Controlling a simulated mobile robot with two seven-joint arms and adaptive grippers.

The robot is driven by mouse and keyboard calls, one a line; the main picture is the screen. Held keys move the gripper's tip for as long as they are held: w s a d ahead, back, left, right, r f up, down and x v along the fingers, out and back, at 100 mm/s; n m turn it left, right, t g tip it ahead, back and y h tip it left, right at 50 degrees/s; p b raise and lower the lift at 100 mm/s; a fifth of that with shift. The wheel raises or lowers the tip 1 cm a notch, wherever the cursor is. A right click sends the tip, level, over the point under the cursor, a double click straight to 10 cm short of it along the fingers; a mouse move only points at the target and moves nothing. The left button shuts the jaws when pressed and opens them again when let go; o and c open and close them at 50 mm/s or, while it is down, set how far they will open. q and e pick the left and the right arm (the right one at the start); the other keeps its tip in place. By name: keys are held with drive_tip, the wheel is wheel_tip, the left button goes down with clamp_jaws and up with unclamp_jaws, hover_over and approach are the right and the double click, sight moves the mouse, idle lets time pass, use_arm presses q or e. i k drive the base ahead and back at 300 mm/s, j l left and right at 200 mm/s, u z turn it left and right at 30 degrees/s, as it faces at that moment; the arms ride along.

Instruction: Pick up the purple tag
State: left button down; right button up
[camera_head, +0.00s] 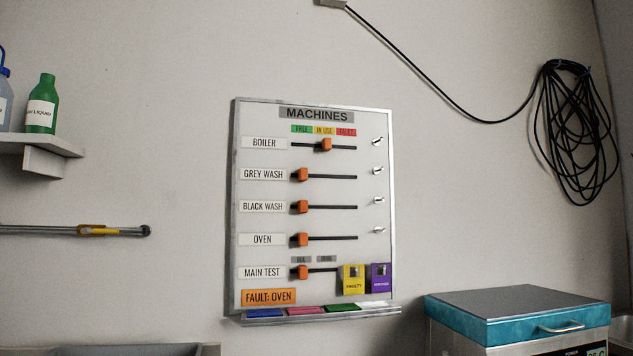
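The purple tag (380,279) hangs at the lower right corner of the white machines board (350,120) on the wall. It is a small upright rectangle with a dark clip or hole near its top and light lettering too small to read. A yellow tag (353,282) marked faulty hangs just left of it, very close. Neither of my grippers is in the camera_head view.
The board's lower ledge (310,314) holds flat blue, red, green and white pieces. Orange sliders and empty hooks (378,200) are on the board. A shelf (40,142) with bottles is at left; a coiled cable (575,135) hangs right.

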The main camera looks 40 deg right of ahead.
sight(378, 284)
drive_tip(key=z, duration=1.15)
